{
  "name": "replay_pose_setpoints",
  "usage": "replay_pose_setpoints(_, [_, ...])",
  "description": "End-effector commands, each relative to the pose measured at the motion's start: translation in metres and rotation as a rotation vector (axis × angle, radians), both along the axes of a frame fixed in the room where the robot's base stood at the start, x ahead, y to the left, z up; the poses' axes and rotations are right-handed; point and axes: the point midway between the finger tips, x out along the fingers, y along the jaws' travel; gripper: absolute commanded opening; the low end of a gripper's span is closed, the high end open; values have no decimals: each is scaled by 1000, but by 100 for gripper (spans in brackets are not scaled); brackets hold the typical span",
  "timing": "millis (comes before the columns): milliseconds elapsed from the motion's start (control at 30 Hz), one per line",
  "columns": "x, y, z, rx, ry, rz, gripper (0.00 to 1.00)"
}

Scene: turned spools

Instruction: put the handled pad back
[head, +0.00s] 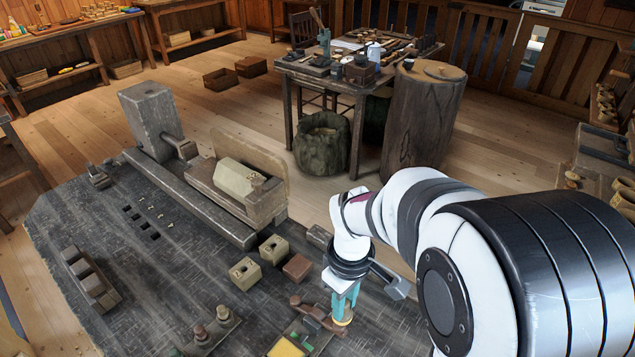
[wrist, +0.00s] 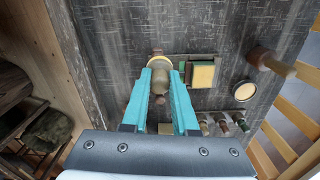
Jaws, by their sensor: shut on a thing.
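My gripper (head: 344,304) has teal fingers and points down over the near right part of the dark bench. In the wrist view my gripper (wrist: 160,84) is shut on the rounded brown handle of what looks like the handled pad (wrist: 160,71). A pale yellow rim of the pad shows beyond the handle, and below the fingertips in the head view (head: 342,321). I cannot tell whether the pad touches the bench.
A brown wooden piece (head: 318,312) lies beside the fingers. A rack of small turned pegs (head: 214,327), several blocks (head: 245,273) and the lathe bed (head: 195,200) are on the bench. A pale round disc (wrist: 245,91) and a brown post (wrist: 268,61) stand right in the wrist view.

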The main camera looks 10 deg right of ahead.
Motion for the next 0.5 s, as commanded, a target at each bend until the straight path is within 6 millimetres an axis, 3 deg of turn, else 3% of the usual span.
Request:
replay_pose_setpoints(100, [14,-62,-1,0,1,-82,0])
replay_pose_setpoints(200, [16,-107,-2,0,3,-130,0])
replay_pose_setpoints(300, [15,-135,-2,1,2,-158,0])
replay_pose_setpoints(400, [17,-141,-6,2,4,-165,0])
replay_pose_setpoints(500, [31,-123,-21,1,6,-161,0])
